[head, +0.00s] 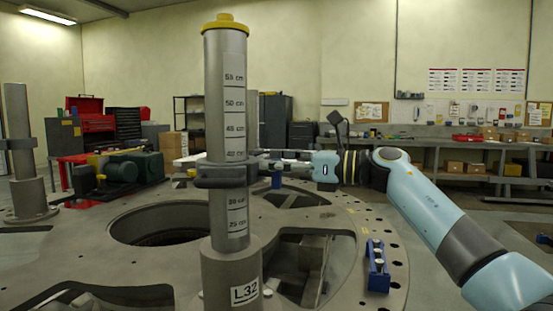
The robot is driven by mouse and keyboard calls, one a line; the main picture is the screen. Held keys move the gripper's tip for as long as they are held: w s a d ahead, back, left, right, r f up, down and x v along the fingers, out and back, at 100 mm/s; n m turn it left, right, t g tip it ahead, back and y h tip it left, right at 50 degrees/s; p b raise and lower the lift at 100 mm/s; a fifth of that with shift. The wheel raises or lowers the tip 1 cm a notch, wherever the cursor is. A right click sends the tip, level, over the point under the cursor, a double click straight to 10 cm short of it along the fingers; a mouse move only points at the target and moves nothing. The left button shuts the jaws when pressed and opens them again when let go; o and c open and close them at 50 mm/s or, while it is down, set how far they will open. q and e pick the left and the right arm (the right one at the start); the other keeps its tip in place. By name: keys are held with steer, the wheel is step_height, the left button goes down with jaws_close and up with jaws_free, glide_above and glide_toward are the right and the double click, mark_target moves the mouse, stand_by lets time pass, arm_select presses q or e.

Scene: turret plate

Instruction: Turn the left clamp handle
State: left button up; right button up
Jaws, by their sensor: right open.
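The grey post (227,110) stands upright in the foreground, with a yellow cap, a centimetre scale and a base marked L32. A dark grey clamp collar (225,177) wraps around it at mid-height. A separate clamp handle cannot be made out clearly. My right gripper (268,160) reaches in from the right at about the collar's height. It is open, with its fingertips close to the post's right edge and partly hidden there; whether they touch anything cannot be told. My left gripper is not in view.
The round turret plate (335,225) has large openings. A second post (20,140) stands far left. Workbenches (450,148) line the back.

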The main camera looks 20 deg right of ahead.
jaws_close()
stand_by(0.3)
steer(key=shift+w+m, duration=0.1)
steer(key=shift+m, duration=0.3)
steer(key=m+p, duration=0.3)
steer(key=m, duration=0.2)
steer(key=w+d+f+m+p, duration=0.1)
steer(key=m+p, duration=0.1)
steer(key=m, duration=0.4)
steer(key=f+m+p, duration=0.1)
steer(key=m+p, duration=0.2)
steer(key=m, duration=0.3)
steer(key=shift+w+d+p, duration=0.2)
steer(key=shift+w+p, duration=0.15)
steer(key=shift+w, duration=0.05)
